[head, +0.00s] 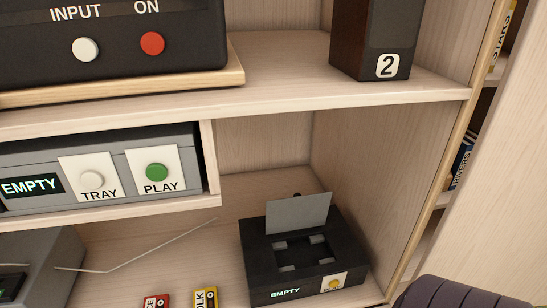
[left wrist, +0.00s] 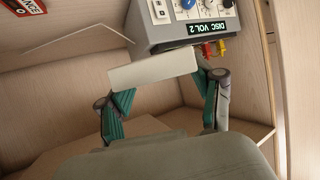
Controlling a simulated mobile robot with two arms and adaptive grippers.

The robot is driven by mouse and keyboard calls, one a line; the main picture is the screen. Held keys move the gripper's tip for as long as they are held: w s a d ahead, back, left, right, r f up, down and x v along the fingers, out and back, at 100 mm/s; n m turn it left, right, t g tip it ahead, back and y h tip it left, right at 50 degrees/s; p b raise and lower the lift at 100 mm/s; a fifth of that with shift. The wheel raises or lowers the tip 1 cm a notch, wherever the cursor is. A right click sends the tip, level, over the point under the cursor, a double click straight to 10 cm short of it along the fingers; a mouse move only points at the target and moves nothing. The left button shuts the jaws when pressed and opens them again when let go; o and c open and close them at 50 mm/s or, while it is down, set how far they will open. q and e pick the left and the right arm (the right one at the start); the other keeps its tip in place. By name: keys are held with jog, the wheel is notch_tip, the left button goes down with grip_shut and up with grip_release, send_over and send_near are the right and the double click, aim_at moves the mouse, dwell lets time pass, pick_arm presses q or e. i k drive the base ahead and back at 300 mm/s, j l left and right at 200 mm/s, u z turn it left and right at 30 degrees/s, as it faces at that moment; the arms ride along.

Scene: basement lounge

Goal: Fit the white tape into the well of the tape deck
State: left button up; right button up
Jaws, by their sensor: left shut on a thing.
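The tape deck (head: 256,272) is a black box on the lower shelf in the head view. Its grey lid (head: 299,212) stands up, and the well (head: 300,251) below it is open and looks empty. The deck's display reads EMPTY, beside a yellow button. In the left wrist view my left gripper (left wrist: 160,88) is shut on the white tape (left wrist: 152,68), a pale slab held between the green-padded fingers. Only its one long face shows. The deck cannot be made out in that view, and neither gripper is recognisable in the head view.
A red tape (head: 155,301) and a yellow tape (head: 205,298) are left of the deck. A grey player (head: 120,190) sits above left, and a thin rod (head: 150,250) slants below it. A grey device (left wrist: 192,28) with knobs is beyond the tape in the wrist view.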

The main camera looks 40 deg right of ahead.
aim_at(303, 255)
jog(key=z, duration=1.5)
jog(key=l+u, duration=0.15)
jog(key=l, duration=0.35)
jog(key=k+l+u, duration=0.1)
jog(key=l, duration=0.4)
jog(key=k+l+u, duration=0.15)
jog(key=l, duration=0.35)
jog(key=l+u, duration=0.15)
jog(key=l, duration=0.35)
jog(key=k, duration=0.05)
